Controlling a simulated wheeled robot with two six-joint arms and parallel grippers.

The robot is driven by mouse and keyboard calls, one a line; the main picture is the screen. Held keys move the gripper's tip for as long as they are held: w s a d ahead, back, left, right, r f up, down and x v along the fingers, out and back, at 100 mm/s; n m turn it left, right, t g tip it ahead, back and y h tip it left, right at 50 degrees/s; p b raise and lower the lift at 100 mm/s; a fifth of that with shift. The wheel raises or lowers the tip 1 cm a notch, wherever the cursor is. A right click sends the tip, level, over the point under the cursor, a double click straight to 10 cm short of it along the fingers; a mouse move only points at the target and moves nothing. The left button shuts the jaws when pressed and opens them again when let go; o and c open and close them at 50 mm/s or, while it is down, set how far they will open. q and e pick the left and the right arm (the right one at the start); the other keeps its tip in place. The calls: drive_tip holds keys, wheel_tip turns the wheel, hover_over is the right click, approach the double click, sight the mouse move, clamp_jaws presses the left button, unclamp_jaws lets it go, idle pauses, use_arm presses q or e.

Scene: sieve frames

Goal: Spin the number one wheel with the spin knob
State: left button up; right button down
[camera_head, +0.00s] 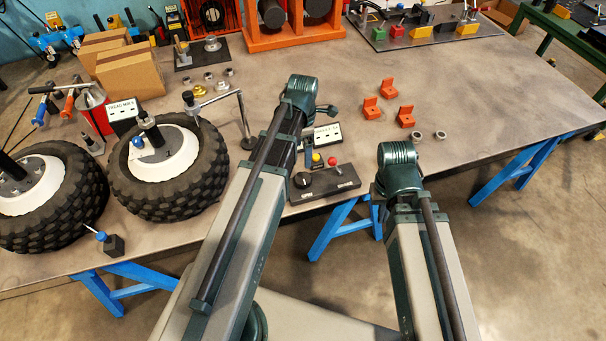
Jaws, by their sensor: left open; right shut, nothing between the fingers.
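Two black knobbly tyres on white rims lie on the bench at left. One wheel (213,165) is whole in view; the other wheel (75,205) is cut by the left edge. My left arm crosses the middle, right of the whole wheel, and my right arm is further right. Both grippers are hidden behind the arms.
A black control box (325,182) with a dark knob and red and yellow balls sits by the front edge. A bent metal stand (246,125) rises right of the whole wheel. Orange brackets (388,87) lie right of centre. The bench's right side (500,105) is clear.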

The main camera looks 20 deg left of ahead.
sight(303, 178)
use_arm(q)
drive_tip(key=shift+f, duration=0.1)
wheel_tip(303, 178, down, 14)
drive_tip(key=b, duration=1.3)
drive_tip(key=shift+b, duration=0.4)
drive_tip(key=shift+r, duration=0.2)
drive_tip(key=c, duration=1.3)
